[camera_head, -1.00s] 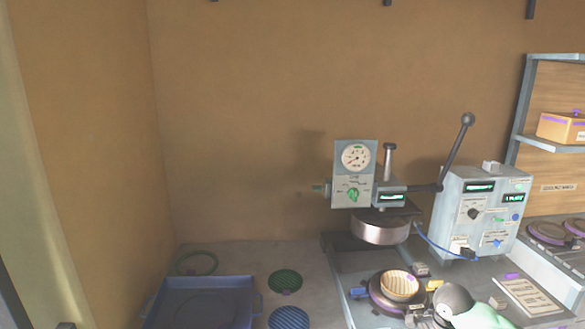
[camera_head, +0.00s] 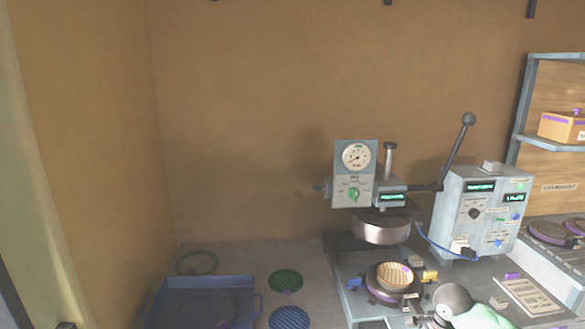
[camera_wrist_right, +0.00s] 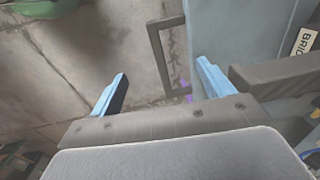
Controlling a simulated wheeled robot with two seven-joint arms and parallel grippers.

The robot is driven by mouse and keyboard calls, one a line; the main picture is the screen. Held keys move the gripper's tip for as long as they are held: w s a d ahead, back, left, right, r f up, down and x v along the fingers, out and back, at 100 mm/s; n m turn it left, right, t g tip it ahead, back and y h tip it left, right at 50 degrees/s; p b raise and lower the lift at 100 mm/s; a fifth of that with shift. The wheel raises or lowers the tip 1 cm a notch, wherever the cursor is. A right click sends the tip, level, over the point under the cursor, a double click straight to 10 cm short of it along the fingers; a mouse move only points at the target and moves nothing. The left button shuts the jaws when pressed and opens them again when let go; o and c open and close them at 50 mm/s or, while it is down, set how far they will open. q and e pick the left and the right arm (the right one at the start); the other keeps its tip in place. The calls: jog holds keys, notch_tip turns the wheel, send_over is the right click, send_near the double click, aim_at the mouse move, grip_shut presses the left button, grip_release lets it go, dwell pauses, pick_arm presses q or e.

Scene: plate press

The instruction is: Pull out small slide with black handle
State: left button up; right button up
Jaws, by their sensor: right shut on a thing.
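In the right wrist view a dark rectangular loop handle (camera_wrist_right: 157,52) stands beside a blue-grey metal part (camera_wrist_right: 235,35). The two blue fingers of my right gripper (camera_wrist_right: 162,92) lie on either side of the handle's near end, shut on it; the exact contact is hard to see. In the head view my right gripper (camera_head: 411,303) is at the front of the press, just in front of a dark round holder (camera_head: 375,290) with a ribbed tan disc (camera_head: 393,276). The slide's handle is hard to make out there. My left gripper is not in view.
The press head (camera_head: 381,228) hangs above and behind the holder. A control box (camera_head: 478,215) stands right of the press. A blue tray (camera_head: 252,283) and a green disc (camera_head: 285,280) lie left.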

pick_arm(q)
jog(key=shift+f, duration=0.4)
pick_arm(e)
jog(key=shift+g, duration=0.4)
jog(key=f, duration=0.1)
jog(key=s+f, duration=0.2)
jog(key=f, duration=0.1)
jog(key=shift+a+f, duration=0.1)
jog(key=shift+a, duration=0.25)
pick_arm(q)
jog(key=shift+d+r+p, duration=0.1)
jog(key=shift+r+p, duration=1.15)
jog(key=shift+p, duration=0.15)
pick_arm(e)
notch_tip(320, 180, up, 9)
jog(key=w, duration=0.1)
jog(key=shift+w+d+r, duration=0.2)
jog(key=shift+w+d, duration=0.05)
jog(key=shift+d, duration=0.15)
pick_arm(q)
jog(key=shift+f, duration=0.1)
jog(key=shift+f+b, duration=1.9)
jog(key=shift+b, duration=0.05)
pick_arm(e)
jog(key=s, duration=1)
jog(key=shift+d, duration=0.4)
